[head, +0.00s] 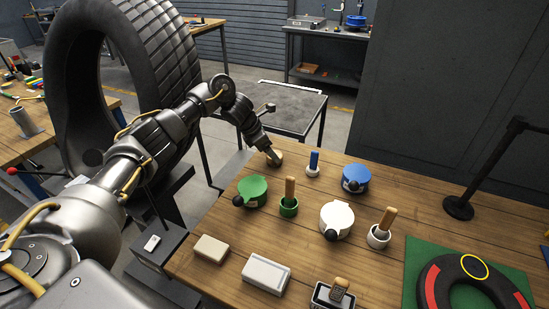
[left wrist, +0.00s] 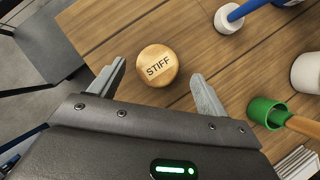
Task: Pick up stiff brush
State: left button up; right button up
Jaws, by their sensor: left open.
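The stiff brush shows in the left wrist view as a round wooden top (left wrist: 158,64) marked STIFF, on the plank workbench. Its bristles are hidden beneath. In the head view the brush (head: 276,159) is a small tan shape at the bench's far edge, partly covered by my left gripper (head: 270,153). My left gripper is open. In the left wrist view its two grey fingers (left wrist: 159,72) stand to either side of the wooden top, with a gap on both sides. My right gripper is not in view.
On the workbench (head: 230,268), a blue-handled brush in a white cup (head: 313,165) and a green pot (head: 252,190) stand near the stiff brush. Blue (head: 356,178) and white pots (head: 337,219) stand further right. A large tyre (head: 75,70) stands behind my left arm.

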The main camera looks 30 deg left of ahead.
pick_arm(q)
jog(key=p+x, duration=0.1)
jog(key=x, duration=0.3)
jog(key=shift+w+f, duration=0.1)
jog(key=shift+a, duration=0.1)
jog(key=shift+c, duration=0.5)
jog(key=c, duration=1)
